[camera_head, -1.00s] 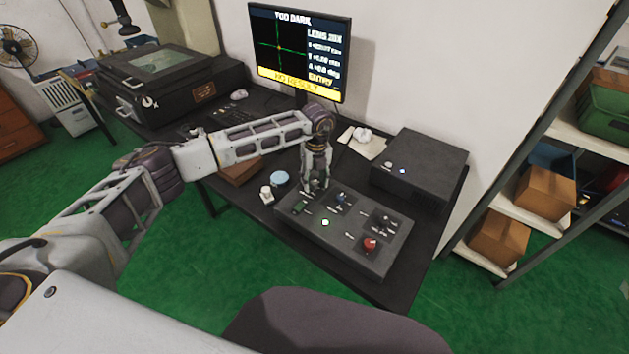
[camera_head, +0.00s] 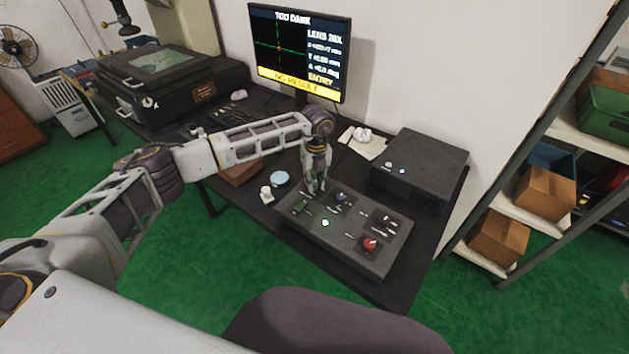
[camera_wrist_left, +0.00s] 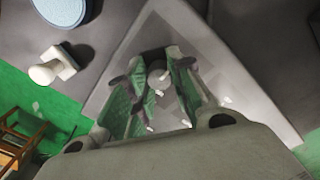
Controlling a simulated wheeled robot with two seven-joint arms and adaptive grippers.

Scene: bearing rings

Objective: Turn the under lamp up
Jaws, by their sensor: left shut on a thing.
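The control panel (camera_head: 345,250) is a grey box with small knobs, a lit green button (camera_head: 325,223) and a red knob (camera_head: 370,244). My left gripper (camera_head: 315,190) reaches down onto the panel's far left part. In the left wrist view my left gripper (camera_wrist_left: 160,95) has its fingers close around a small round knob (camera_wrist_left: 157,74) on the panel. The gripper hides part of that knob and its marks, so I cannot read its setting. The monitor (camera_head: 298,48) reads "TOO DARK" with a yellow "NO RESULT" bar. My right gripper is not in view.
A white stamp-like piece (camera_head: 266,194) and a pale blue disc (camera_head: 279,178) lie left of the panel. A dark box (camera_head: 419,165) stands behind it on the right. A shelf with cartons (camera_head: 499,238) is at the right.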

